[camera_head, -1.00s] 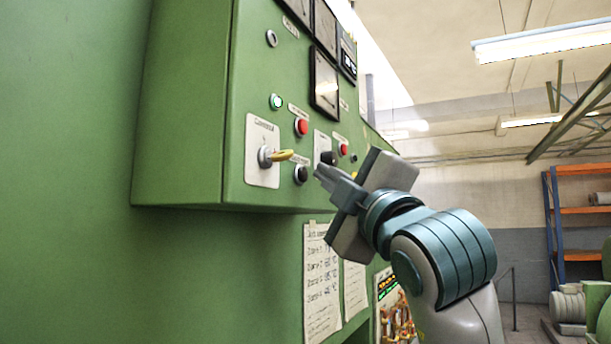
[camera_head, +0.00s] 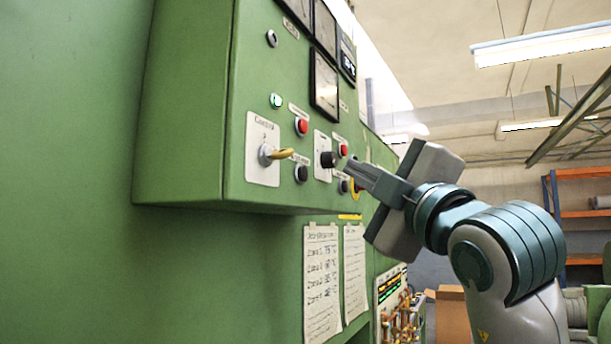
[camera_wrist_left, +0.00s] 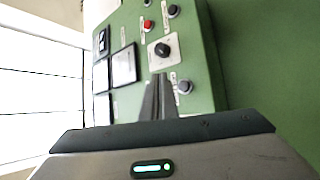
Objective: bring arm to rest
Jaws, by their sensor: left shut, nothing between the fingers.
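My left gripper (camera_head: 352,168) is in front of the green control panel (camera_head: 205,120), with its fingers together and nothing held. In the head view its tips overlap the area beside a black rotary knob (camera_head: 327,160); I cannot tell the exact gap. The left wrist view shows the closed fingers (camera_wrist_left: 159,82) pointing toward the panel, just below the black knob (camera_wrist_left: 163,49) in the picture. A yellow-handled selector switch (camera_head: 279,154) on a white plate is left of the gripper, apart from it. My right gripper is not in view.
Red buttons (camera_head: 301,126), black buttons (camera_head: 301,174) and dark meters (camera_head: 324,85) are on the panel face. Handwritten sheets (camera_head: 322,280) hang below it. Orange-and-blue shelving (camera_head: 553,215) stands far right. Open room lies right of the panel.

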